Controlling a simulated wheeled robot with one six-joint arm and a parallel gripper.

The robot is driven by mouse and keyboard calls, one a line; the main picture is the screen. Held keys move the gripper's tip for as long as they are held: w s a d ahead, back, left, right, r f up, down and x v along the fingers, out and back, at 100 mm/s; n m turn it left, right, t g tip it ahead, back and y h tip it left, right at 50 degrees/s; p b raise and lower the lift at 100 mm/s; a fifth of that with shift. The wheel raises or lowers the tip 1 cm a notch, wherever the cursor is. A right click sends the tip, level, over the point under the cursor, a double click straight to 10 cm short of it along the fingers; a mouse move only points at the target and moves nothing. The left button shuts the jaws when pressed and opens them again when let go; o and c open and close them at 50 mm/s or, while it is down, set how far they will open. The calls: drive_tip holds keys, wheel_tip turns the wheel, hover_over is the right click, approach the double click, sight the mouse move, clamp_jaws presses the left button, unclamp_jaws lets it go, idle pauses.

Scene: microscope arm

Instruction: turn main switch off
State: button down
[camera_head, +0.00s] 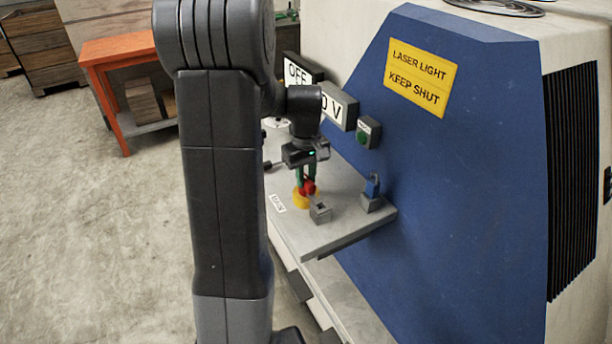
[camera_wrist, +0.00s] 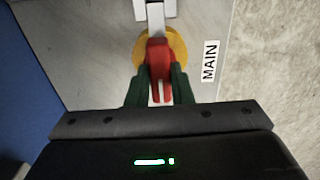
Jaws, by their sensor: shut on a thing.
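The main switch has a red handle (camera_wrist: 160,58) on a round yellow base (camera_wrist: 177,44), beside a white label reading MAIN (camera_wrist: 210,61) in the wrist view. In the head view the red handle (camera_head: 308,187) and the yellow base (camera_head: 299,200) sit on the grey shelf. My gripper (camera_wrist: 160,88) points down at the switch, with its green fingers on both sides of the red handle, shut on it. In the head view my gripper (camera_head: 308,178) partly hides the handle.
A small grey bracket (camera_head: 320,210) stands right beside the switch.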

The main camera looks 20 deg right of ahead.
sight(306, 178)
drive_tip(key=c, duration=1.3)
unclamp_jaws()
drive_tip(key=shift+r, duration=0.1)
wheel_tip(306, 178, up, 14)
drive_tip(key=shift+f, duration=0.15)
drive_tip(key=shift+f, duration=0.1)
wheel_tip(306, 178, down, 14)
drive_tip(key=shift+r, duration=0.15)
drive_tip(key=shift+r, duration=0.1)
